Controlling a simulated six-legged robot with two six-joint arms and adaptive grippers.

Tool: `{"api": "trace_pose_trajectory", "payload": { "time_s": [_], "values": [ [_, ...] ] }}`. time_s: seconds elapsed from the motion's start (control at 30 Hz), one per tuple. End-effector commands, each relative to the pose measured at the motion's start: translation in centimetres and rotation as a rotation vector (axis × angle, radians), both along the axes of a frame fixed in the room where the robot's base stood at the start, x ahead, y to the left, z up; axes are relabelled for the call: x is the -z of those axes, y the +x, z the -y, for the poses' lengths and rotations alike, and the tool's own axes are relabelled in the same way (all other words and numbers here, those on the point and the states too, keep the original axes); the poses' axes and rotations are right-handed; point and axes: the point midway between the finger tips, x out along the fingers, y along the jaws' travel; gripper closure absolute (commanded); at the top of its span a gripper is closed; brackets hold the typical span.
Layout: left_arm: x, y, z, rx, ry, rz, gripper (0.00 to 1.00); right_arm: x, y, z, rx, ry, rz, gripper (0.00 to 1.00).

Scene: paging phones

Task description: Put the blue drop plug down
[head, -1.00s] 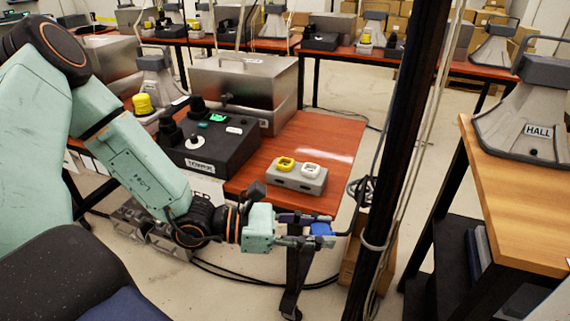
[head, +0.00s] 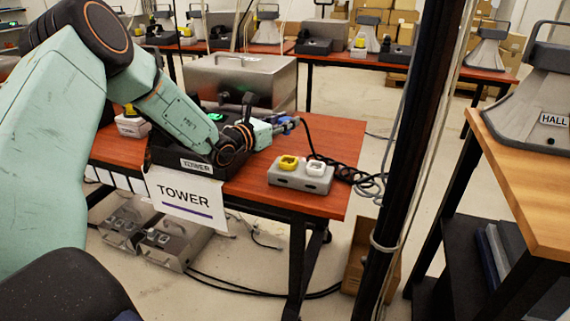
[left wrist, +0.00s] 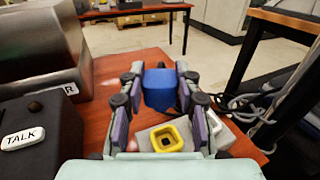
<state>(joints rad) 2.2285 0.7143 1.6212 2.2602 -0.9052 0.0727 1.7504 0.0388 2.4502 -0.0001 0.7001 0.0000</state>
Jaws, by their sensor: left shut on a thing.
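My left gripper (head: 287,125) is shut on the blue drop plug (left wrist: 160,88), which sits between its fingertips in the left wrist view. In the head view the plug is small and mostly hidden by the fingers. A black cord (head: 306,133) runs from it down to the right. The gripper is above the red-brown table, behind the grey socket box (head: 286,180) with its yellow socket (head: 288,163) and white socket (head: 316,168). In the left wrist view the yellow socket (left wrist: 167,138) shows between the finger bases. My right gripper is not in view.
A black TOWER console (head: 196,165) is partly hidden by my left arm. A steel case (head: 240,82) stands behind it. Coiled black cord (head: 345,172) lies at the table's right side. A black post (head: 400,150) stands right of the table. Bare tabletop (head: 340,135) shows behind the socket box.

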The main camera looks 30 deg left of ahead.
Motion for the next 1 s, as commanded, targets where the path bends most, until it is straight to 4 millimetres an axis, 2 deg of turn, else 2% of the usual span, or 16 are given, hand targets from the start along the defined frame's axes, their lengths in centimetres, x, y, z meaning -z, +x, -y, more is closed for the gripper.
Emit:
{"api": "trace_pose_trajectory", "payload": {
  "time_s": [0.03,0.2,0.47,0.63,1.0],
  "values": [
    [1.4,0.0,0.1,0.003,0.003,-0.005,0.99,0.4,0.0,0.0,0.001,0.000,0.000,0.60],
    [4.3,0.0,0.1,0.004,0.003,-0.003,0.99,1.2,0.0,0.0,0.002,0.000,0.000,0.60],
    [6.2,0.0,0.0,0.005,0.001,-0.003,0.99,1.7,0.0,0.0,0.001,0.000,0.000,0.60],
    [8.7,0.0,0.0,0.006,0.003,-0.003,0.99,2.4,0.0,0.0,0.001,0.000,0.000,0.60],
    [9.2,0.0,0.0,0.005,0.002,-0.001,0.99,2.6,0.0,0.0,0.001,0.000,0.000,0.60]
  ]
}}
